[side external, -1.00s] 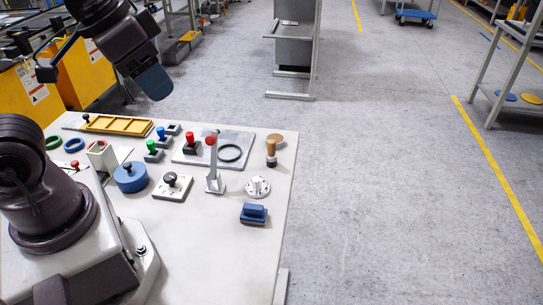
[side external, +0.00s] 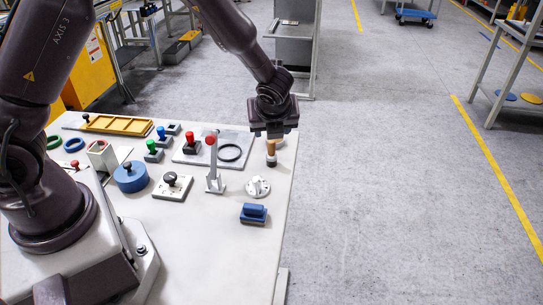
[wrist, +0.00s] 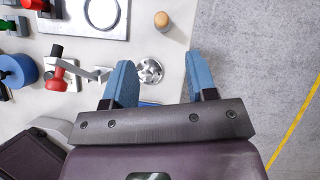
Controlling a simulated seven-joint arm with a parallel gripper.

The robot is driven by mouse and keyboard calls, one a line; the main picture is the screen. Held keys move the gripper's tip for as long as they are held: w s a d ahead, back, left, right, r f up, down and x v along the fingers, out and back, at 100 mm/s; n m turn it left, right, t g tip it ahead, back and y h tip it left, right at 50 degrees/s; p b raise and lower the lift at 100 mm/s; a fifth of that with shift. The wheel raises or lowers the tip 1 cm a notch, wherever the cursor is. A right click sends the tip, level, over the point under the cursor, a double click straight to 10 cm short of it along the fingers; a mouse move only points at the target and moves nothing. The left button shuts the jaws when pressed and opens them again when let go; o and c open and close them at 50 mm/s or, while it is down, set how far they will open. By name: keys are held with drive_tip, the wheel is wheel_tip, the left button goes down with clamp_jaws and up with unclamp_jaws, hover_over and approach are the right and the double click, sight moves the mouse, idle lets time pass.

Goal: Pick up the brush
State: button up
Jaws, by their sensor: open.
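The brush (side external: 271,155), with a tan wooden handle above a dark lower part, stands upright near the table's far right corner. In the wrist view its round tan top (wrist: 161,20) shows near the upper edge, beyond the fingertips. The brush is not between the fingers.
A silver flange (side external: 258,187) and a blue block (side external: 254,214) stand nearer on the table (side external: 215,250). A red-knobbed lever (side external: 212,165) rises to the left. A plate with a black ring (side external: 230,153) lies behind it. The table's front right is clear.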

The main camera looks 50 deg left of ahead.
sight(271, 144)
drive_tip(key=shift+m, duration=0.5)
drive_tip(key=x, duration=1.3)
drive_tip(key=shift+w, duration=0.1)
clamp_jaws()
